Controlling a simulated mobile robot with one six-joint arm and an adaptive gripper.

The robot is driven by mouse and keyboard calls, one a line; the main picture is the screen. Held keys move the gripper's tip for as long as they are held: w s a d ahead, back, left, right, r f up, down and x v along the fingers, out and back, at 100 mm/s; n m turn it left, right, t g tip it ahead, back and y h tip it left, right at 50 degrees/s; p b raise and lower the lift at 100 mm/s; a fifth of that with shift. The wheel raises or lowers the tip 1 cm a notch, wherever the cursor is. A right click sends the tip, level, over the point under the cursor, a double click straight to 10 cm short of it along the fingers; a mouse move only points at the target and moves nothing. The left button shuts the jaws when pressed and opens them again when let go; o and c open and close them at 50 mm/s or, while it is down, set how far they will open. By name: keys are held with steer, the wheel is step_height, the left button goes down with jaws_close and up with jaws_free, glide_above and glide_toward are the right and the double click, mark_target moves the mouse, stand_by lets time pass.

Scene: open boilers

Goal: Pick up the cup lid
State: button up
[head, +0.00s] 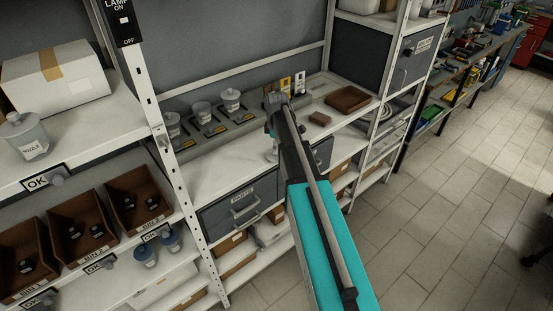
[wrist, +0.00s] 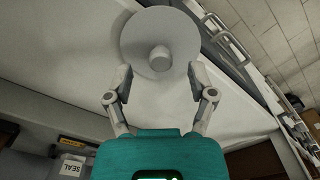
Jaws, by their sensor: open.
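The cup lid, a pale grey disc with a round knob (wrist: 160,58) in its middle, shows at the top of the wrist view. It appears to lie over the white shelf top. My gripper (wrist: 160,74) is open, with one finger to each side, pointing at the lid's lower rim. The knob sits between the lines of the two fingers. I cannot tell whether a fingertip touches the lid. In the head view my arm reaches over the white worktop (head: 217,172) and hides most of the gripper. The lid is not clear there.
Several lidded grey cups, among them one cup (head: 230,101), stand at the worktop's back. A brown tray (head: 348,99) and a small brown block (head: 320,118) lie to the right. A grey drawer (head: 240,205) is below. A shelf post (head: 165,150) stands at left.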

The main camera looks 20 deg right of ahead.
steer(key=shift+f+b, duration=1.05)
steer(key=shift+f, duration=0.3)
steer(key=c, duration=0.9)
